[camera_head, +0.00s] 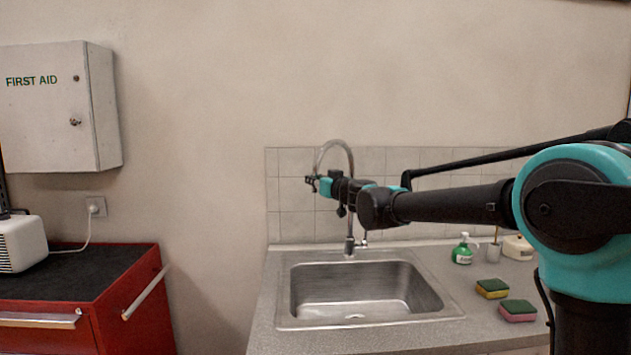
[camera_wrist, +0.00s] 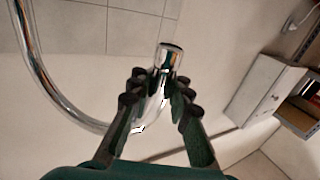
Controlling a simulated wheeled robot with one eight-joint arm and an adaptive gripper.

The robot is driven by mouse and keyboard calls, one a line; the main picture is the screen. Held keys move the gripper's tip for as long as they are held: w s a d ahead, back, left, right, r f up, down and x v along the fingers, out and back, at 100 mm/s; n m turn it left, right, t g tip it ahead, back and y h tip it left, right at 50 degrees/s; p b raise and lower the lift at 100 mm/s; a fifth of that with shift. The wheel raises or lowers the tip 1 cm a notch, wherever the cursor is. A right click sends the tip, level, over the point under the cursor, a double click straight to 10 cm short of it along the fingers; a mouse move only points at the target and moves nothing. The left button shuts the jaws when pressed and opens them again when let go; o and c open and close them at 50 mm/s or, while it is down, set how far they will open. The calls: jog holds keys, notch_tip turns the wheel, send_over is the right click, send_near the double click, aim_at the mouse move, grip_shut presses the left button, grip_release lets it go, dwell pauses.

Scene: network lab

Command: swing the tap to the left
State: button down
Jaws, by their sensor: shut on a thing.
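The tap is a tall chrome gooseneck (camera_head: 338,143) at the back of the sink, its base (camera_head: 349,247) behind the basin. My gripper (camera_head: 312,184) is at the spout end of the tap, reaching in from the right. In the wrist view my gripper (camera_wrist: 157,98) is shut on the spout of the tap (camera_wrist: 155,105), with a finger on each side. The round spout end (camera_wrist: 171,48) sticks out between the fingertips, and the curved neck runs off to the upper left.
The steel sink (camera_head: 440,303) is below. A green soap bottle (camera_head: 462,252), two sponges (camera_head: 491,289) (camera_head: 517,311), a small cup (camera_head: 493,252) and a white bottle (camera_head: 518,247) stand right of it. A red cabinet (camera_head: 140,300) and a first aid box (camera_head: 50,110) are at left.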

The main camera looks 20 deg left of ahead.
jog(key=shift+s+a, duration=0.2)
jog(key=shift+s, duration=0.05)
jog(key=c, duration=1.6)
grip_release()
jog(key=shift+o, duration=1)
jog(key=shift+d, duration=0.15)
jog(key=v, duration=1.1)
jog(key=shift+s+d, duration=0.3)
